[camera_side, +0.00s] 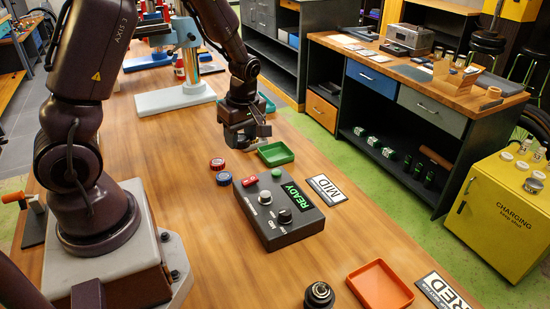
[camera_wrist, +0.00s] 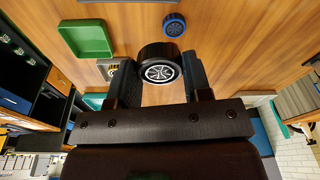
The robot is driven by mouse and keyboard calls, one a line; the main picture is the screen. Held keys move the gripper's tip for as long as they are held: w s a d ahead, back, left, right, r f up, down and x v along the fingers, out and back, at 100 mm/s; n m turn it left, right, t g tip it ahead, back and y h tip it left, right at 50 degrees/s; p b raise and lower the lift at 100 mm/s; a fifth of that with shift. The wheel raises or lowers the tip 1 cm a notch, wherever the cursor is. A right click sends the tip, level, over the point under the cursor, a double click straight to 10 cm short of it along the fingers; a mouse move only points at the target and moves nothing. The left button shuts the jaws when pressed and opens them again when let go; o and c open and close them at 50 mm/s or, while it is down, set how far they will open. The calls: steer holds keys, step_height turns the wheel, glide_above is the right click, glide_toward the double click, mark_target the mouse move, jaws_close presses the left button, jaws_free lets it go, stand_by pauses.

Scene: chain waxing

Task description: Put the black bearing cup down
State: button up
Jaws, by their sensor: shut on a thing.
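My gripper (camera_wrist: 160,78) is shut on the black bearing cup (camera_wrist: 158,66), a round black piece with a pale spoked pattern on its face, held between the two fingers in the wrist view. In the side view my gripper (camera_side: 246,139) is low over the wooden bench, just left of and behind the green tray (camera_side: 277,153). The cup is hard to make out there among the dark fingers. I cannot tell whether it touches the bench. The green tray also shows in the wrist view (camera_wrist: 87,40), apart from the cup, and looks empty.
A red cup (camera_side: 217,163) and a blue cup (camera_side: 223,178) lie in front of my gripper. A black control box (camera_side: 278,214) reads READY, beside a MID sign (camera_side: 326,189). An orange-red tray (camera_side: 380,287) and a dark round part (camera_side: 319,295) lie nearer the camera.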

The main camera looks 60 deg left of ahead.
steer(key=shift+w+a+f+m, duration=0.1)
steer(key=shift+a+f+m, duration=0.1)
steer(key=shift+a, duration=0.3)
steer(key=shift+w+a+f+m, duration=0.1)
steer(key=shift+a+m, duration=0.1)
steer(key=shift+a, duration=0.25)
steer(key=w+m, duration=0.1)
steer(key=m, duration=0.1)
glide_above(275, 156)
steer(key=shift+t, duration=0.3)
steer(key=f, duration=0.9)
steer(key=shift+s+d+f, duration=0.1)
steer(key=shift+s+d, duration=0.05)
steer(key=shift+d, duration=0.25)
steer(key=shift+w+a+f, duration=0.1)
steer(key=shift+f, duration=0.85)
steer(key=shift+w+a+f, duration=0.1)
steer(key=shift+f, duration=0.8)
steer(key=shift+f, duration=0.1)
steer(key=o, duration=0.7)
steer(key=shift+d, duration=0.1)
